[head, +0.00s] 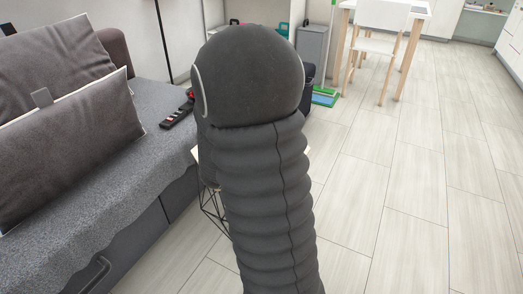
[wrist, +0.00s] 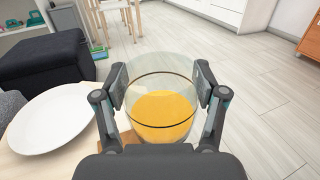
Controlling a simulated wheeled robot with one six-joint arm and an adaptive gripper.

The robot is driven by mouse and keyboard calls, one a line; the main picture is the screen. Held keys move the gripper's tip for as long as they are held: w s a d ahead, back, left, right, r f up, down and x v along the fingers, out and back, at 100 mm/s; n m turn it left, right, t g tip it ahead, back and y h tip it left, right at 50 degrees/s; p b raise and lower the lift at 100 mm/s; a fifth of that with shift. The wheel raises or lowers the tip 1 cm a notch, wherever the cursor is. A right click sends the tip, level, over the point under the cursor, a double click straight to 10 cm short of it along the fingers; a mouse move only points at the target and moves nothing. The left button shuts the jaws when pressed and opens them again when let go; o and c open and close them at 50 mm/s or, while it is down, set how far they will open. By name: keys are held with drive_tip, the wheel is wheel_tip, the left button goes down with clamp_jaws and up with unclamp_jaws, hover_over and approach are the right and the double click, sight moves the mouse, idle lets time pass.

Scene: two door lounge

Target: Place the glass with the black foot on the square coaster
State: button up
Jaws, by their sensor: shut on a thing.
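In the wrist view my gripper (wrist: 160,84) is shut on a clear glass (wrist: 160,63), with one finger on each side. The glass has a dark ring around it and holds orange liquid. Its foot is hidden, so I cannot tell the foot's colour. A small brown patch (wrist: 130,137) shows beside the glass at lower left; I cannot tell whether it is the square coaster. In the head view my arm hides the gripper and the glass.
A white plate (wrist: 50,121) lies on a light wooden table (wrist: 28,166) left of the glass. A dark ottoman (wrist: 48,70) stands behind. In the head view a grey sofa (head: 150,135) is at left, with a remote (head: 178,113) on it. The floor at right is clear.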

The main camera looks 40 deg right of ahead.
drive_tip(key=shift+w+d+f+b, duration=0.15)
drive_tip(key=shift+w+f+b, duration=0.05)
drive_tip(key=shift+w+f, duration=2)
drive_tip(key=shift+w+d+f+b, duration=0.15)
drive_tip(key=shift+w+f, duration=1.8)
drive_tip(key=shift+f, duration=0.35)
drive_tip(key=shift+f, duration=0.1)
drive_tip(key=shift+f, duration=0.1)
drive_tip(key=o, duration=1.3)
drive_tip(key=shift+c, duration=0.2)
